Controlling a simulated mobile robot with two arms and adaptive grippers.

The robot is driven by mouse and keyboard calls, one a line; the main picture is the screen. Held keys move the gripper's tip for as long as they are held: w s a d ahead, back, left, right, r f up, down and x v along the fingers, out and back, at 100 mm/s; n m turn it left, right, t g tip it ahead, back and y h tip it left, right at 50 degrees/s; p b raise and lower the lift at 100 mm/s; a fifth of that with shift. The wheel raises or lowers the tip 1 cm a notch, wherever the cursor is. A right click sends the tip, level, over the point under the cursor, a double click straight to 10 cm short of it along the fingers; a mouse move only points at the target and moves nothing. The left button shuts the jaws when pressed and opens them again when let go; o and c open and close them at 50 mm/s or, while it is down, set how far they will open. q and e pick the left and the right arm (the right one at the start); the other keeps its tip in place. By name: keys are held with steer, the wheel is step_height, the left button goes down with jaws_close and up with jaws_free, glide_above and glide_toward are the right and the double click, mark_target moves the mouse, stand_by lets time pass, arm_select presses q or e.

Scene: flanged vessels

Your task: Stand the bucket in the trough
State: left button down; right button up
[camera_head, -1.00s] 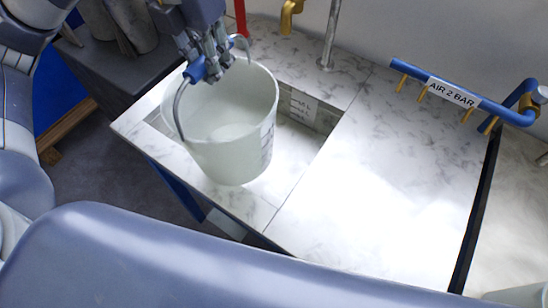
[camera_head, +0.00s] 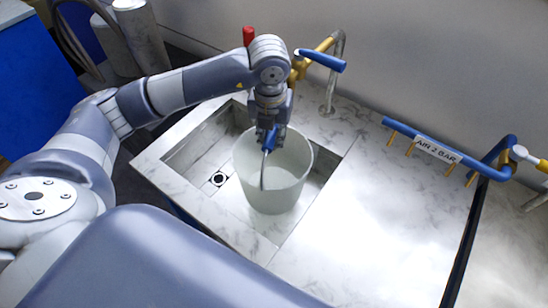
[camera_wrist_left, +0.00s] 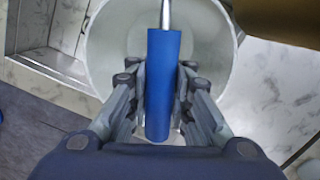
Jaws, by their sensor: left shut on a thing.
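The white bucket (camera_head: 272,182) hangs upright from my left gripper (camera_head: 268,132) in the head view, over the right part of the trough (camera_head: 190,150). The gripper is shut on the blue grip of the bucket's wire handle. In the left wrist view the fingers close on both sides of the blue grip (camera_wrist_left: 163,85), with the bucket's open mouth (camera_wrist_left: 110,45) below. The trough is a rectangular marble-look basin with a drain at its left. The bucket hides the trough's right part, and I cannot tell whether its base touches the floor. My right gripper is not in view.
A bent tap pipe (camera_head: 335,75) and a brass valve with a blue lever (camera_head: 322,60) stand behind the trough. A blue air pipe (camera_head: 420,140) with brass nozzles runs along the back right. The marble counter (camera_head: 370,210) to the right is clear.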

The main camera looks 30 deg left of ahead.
arm_select(q)
step_height(320, 180, down, 6)
steer(key=shift+r+p, duration=0.25)
steer(key=shift+p, duration=0.5)
steer(key=shift+f, duration=0.2)
steer(key=c, duration=1.4)
jaws_free()
steer(key=shift+r, duration=0.1)
